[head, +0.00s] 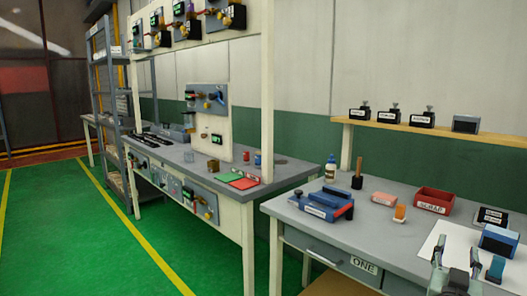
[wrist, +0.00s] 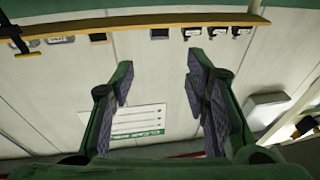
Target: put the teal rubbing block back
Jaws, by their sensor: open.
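A small teal block (head: 496,268), which looks like the teal rubbing block, is at the lower right of the head view, by the front of the right-hand bench. My gripper (head: 456,262) is just left of it in the picture, raised at the bench's front. In the wrist view my gripper (wrist: 155,85) has its fingers wide apart with nothing between them. That view faces the pale wall and a label card (wrist: 138,122); the teal block does not show there. I cannot tell the exact gap between gripper and block.
On the right-hand bench (head: 335,232) are a red SCRAP bin (head: 434,201), an orange block (head: 400,213), a blue box (head: 498,240), a white sheet (head: 455,240), a blue device (head: 322,204) and a glue bottle (head: 330,173). A wooden shelf (head: 440,130) with several stamps hangs above.

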